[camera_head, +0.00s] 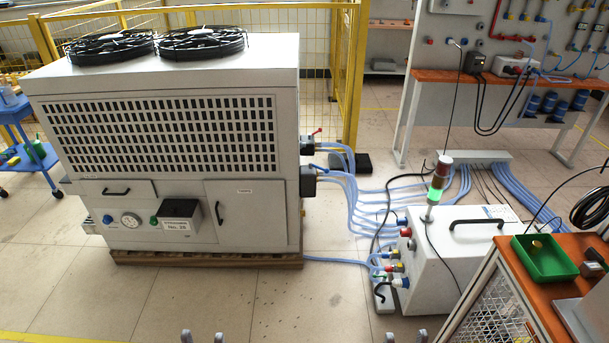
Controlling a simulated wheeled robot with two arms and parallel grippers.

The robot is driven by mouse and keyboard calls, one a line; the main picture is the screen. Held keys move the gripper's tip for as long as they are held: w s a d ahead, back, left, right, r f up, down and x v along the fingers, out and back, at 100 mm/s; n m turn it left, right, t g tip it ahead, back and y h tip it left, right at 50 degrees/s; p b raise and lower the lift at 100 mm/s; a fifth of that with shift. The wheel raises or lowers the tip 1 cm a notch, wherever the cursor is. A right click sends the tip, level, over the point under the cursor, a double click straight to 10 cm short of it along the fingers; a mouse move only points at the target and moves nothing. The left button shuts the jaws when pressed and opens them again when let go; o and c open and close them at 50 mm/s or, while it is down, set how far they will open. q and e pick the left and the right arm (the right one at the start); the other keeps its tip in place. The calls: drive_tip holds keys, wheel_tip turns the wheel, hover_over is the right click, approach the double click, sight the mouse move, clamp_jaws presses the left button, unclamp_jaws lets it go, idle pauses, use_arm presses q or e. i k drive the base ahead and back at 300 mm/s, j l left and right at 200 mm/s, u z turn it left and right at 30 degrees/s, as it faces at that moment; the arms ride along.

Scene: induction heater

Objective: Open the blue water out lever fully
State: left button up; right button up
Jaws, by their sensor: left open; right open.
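The large grey chiller (255,190) stands at left centre, with pipe fittings (307,182) and a small red lever (317,131) on its right side. Light blue hoses (345,205) run from these fittings. I cannot clearly make out a blue lever there; it is too small or hidden. Only the fingertips of my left gripper (202,338) and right gripper (406,338) show at the bottom edge. Both are open, empty and away from the fittings.
A signal tower (437,185) lit green stands on the heater box. An orange-topped bench (590,245) with a green tray (544,258) is at front right. Hoses and cables cover the floor between the machines. A yellow fence (348,70) stands behind. The front floor (300,305) is clear.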

sight(326, 170)
drive_tip(key=i+l, duration=0.1)
drive_tip(key=i, duration=0.2)
drive_tip(key=i+l, duration=0.15)
drive_tip(key=i, duration=0.15)
drive_tip(key=i+j, duration=0.2)
drive_tip(key=i, duration=0.3)
drive_tip(key=i+j, duration=0.2)
drive_tip(key=i, duration=0.3)
drive_tip(key=i+j, duration=0.2)
drive_tip(key=i, duration=0.35)
drive_tip(key=i+j, duration=0.2)
drive_tip(key=i, duration=0.3)
drive_tip(key=l+z, duration=0.05)
